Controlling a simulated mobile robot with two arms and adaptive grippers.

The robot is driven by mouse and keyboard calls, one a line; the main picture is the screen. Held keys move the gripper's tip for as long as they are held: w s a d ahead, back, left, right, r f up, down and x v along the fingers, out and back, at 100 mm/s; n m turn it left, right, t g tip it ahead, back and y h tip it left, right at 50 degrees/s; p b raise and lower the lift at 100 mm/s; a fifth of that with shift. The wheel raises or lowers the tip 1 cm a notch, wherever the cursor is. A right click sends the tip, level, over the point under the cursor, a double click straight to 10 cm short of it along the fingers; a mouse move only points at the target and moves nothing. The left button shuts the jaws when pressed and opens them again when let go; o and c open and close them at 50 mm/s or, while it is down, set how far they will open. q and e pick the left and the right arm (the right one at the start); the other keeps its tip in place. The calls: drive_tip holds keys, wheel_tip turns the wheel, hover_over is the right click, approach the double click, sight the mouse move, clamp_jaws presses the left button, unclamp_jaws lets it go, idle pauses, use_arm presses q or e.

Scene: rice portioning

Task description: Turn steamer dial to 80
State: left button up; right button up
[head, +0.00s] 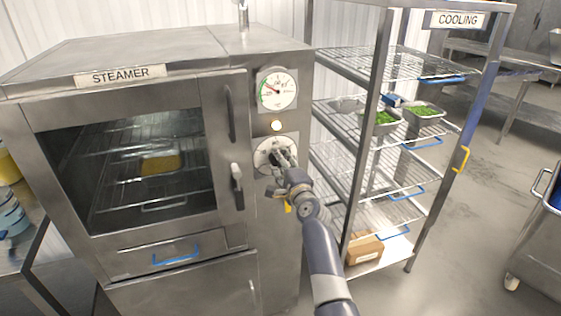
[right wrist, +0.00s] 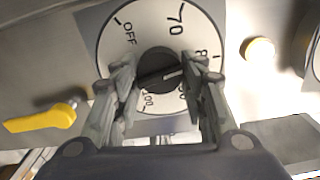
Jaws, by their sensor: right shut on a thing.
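The steamer (head: 150,55) stands on the left with its glass door shut. Its white dial (right wrist: 140,20) carries OFF, 70, a partly hidden 8-something and 100. My right gripper (head: 281,158) reaches the dial on the front panel. In the right wrist view its fingers are shut on the black knob (right wrist: 155,66) from both sides. The knob's white mark points right, to the side of the partly hidden 8-something label. The right finger hides part of the scale, so I cannot tell the exact setting. My left gripper is out of view.
A round gauge (head: 277,90) and a lit lamp (head: 277,126) sit above the dial. The door handle (head: 237,186) is close on the left. A cooling rack (head: 375,125) with green-filled trays (head: 425,112) stands close on the right. A yellow-filled tray (head: 160,165) is inside the steamer.

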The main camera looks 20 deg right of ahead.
drive_tip(key=shift+m, duration=1.1)
drive_tip(key=shift+f, duration=0.1)
drive_tip(key=o, duration=1)
drive_tip(key=shift+o, duration=0.2)
